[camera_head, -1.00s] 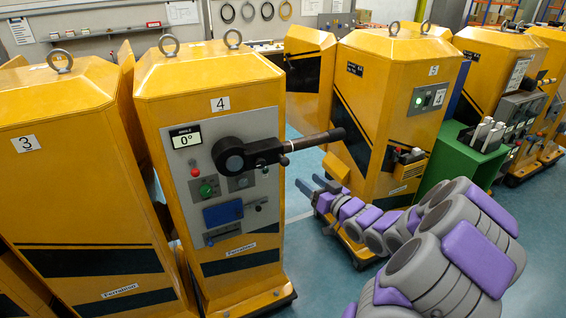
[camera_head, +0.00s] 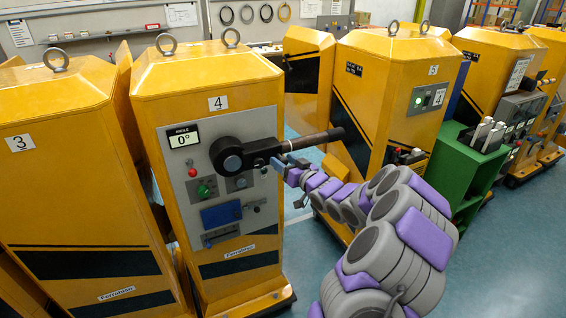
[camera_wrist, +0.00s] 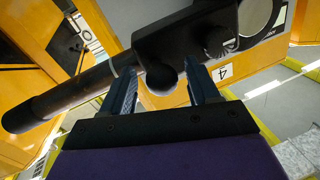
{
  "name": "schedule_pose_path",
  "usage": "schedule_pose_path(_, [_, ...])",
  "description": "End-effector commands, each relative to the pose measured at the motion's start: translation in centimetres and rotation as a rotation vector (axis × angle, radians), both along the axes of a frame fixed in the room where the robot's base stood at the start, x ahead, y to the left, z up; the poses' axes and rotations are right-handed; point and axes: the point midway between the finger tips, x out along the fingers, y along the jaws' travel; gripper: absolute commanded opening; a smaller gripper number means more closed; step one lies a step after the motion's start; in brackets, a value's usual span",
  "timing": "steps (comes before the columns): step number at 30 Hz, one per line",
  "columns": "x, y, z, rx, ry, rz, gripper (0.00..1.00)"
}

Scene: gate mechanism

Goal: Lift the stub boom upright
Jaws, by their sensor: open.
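The stub boom (camera_head: 312,140) is a dark bar on the front of yellow cabinet 4 (camera_head: 215,72). It reaches out to the right from a round black hub (camera_head: 229,156), about level, and the display (camera_head: 183,138) above it reads 0°. My gripper (camera_head: 285,165) is just below the boom, near where the bar leaves its thicker black block. In the wrist view the boom (camera_wrist: 66,100) crosses the picture, and my gripper (camera_wrist: 165,92) is open with its two fingers pointing at it. A dark round knob (camera_wrist: 162,79) shows between the fingers; I cannot tell whether they touch it.
A grey panel with a red button (camera_head: 193,172), a green knob (camera_head: 203,190) and a blue plate (camera_head: 222,214) lies below the hub. Cabinet 3 (camera_head: 60,190) stands close on the left. Another yellow cabinet (camera_head: 385,85) and a green stand (camera_head: 470,165) are to the right.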

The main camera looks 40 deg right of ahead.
Motion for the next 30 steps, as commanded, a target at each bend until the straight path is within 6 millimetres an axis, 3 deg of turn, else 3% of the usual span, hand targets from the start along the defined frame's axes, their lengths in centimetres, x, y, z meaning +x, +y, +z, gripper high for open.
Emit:
schedule_pose_path(14, [0.90,0.08,0.12,-0.003,-0.001,0.000,0.59])
schedule_pose_path(30, [0.89,-0.04,0.09,-0.001,-0.002,-0.001,0.08])
